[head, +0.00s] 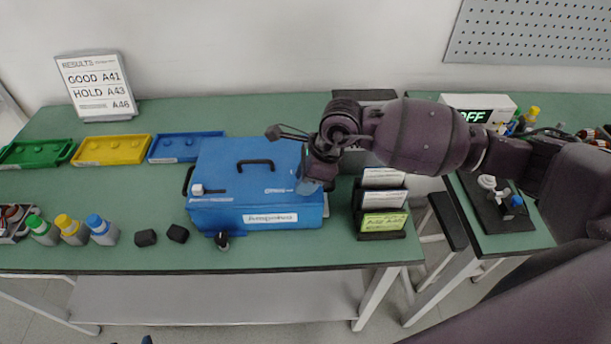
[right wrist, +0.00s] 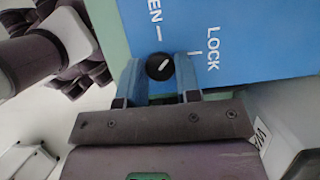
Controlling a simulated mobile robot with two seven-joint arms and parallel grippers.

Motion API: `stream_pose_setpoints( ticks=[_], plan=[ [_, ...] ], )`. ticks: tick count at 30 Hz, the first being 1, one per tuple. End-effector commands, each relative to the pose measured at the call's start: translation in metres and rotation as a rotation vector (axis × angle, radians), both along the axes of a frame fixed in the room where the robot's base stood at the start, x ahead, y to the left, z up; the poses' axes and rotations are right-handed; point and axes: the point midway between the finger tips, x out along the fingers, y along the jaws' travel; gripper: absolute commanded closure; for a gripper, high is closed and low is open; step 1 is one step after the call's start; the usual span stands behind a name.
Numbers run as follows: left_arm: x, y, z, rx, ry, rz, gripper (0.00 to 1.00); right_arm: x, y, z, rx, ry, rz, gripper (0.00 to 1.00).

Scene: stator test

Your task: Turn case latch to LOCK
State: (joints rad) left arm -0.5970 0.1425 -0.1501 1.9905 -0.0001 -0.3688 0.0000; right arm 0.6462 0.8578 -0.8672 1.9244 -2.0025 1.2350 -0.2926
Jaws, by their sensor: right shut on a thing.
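The blue case (head: 225,215) stands closed on the green bench, with a black handle (head: 255,163) on its lid. My right gripper (head: 310,186) is at the case's right end. In the right wrist view, my right gripper (right wrist: 160,72) is shut on the case latch (right wrist: 159,66), a round black knob with a white line. The line slants between the OPEN mark (right wrist: 159,33) and the LOCK mark (right wrist: 197,54). The gripper hides the latch in the head view. Small dark tips at the bottom edge may be my left gripper (head: 147,340); their opening cannot be told.
Green (head: 37,152), yellow (head: 112,150) and blue (head: 187,146) trays lie behind left. Several capped bottles (head: 72,229) and two dark blocks (head: 178,233) stand left of the case. A rack (head: 381,222) with labelled slots stands close to its right.

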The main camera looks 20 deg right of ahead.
Motion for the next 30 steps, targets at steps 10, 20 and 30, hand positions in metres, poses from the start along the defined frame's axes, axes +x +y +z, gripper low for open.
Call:
stream_pose_setpoints(
  ticks=[10,20,30],
  plan=[
    [-0.001,0.0,0.009,0.0,-0.001,0.002,0.42,-0.002,0.002,0.002,0.002,-0.001,-0.326,0.93],
    [-0.003,0.001,0.012,0.0,0.001,0.002,0.42,-0.003,0.003,0.001,0.001,0.0,-0.595,0.93],
    [-0.001,0.0,0.014,0.0,-0.003,0.002,0.42,-0.003,0.003,0.001,0.0,0.0,-0.754,0.93]
  ],
)
